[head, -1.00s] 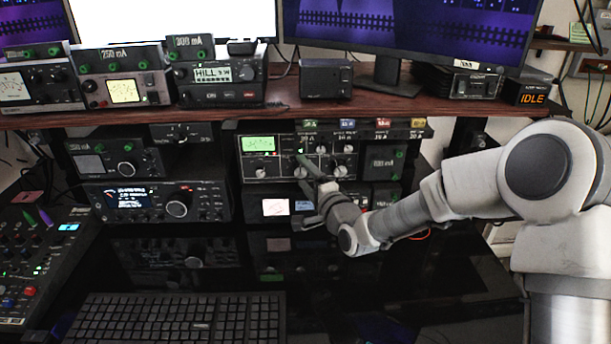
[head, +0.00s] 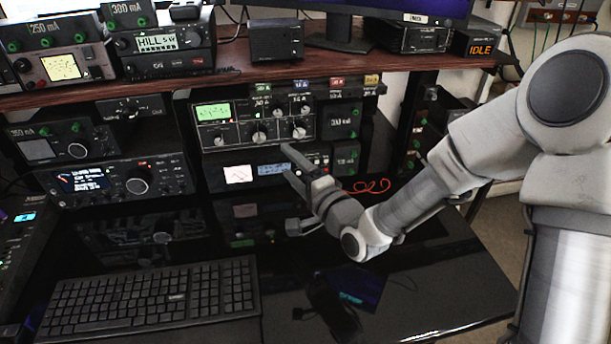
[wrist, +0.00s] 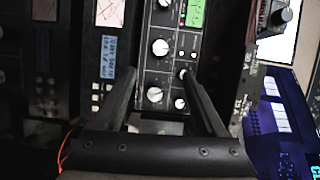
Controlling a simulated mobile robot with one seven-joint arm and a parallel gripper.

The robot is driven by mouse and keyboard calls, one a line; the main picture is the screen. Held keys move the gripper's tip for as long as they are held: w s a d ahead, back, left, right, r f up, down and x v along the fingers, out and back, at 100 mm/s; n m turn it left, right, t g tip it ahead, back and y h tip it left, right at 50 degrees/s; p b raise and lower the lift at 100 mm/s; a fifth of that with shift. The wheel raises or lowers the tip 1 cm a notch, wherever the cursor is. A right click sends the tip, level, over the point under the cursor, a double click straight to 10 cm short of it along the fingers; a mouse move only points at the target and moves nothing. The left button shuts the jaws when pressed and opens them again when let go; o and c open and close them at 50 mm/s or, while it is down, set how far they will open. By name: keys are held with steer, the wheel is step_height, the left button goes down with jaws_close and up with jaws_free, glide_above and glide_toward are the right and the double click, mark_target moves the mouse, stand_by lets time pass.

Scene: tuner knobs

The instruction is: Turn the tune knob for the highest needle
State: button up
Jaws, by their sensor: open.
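The tuner (head: 240,118) is a dark panel with a lit green meter (head: 212,112) at its left and several white-capped knobs. Two large knobs, one in the middle (head: 258,138) and one at the right (head: 299,130), stand along its lower part. Their labels are too small to read, so I cannot tell which is the tune knob. My gripper (head: 287,188) is open and empty, in front of and below the tuner. In the wrist view the panel appears turned sideways, with knobs (wrist: 154,94) between the spread fingers. The needle is too small to read.
A unit with a white meter and blue display (head: 273,169) sits directly under the tuner. Radios (head: 115,182) stand to the left. A wooden shelf (head: 325,72) runs above. A keyboard (head: 155,300) lies on the glossy black desk, and a red cable (head: 368,186) lies at right.

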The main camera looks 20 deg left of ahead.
steer(key=v, duration=0.5)
steer(key=shift+s+d, duration=0.1)
steer(key=shift+d, duration=0.05)
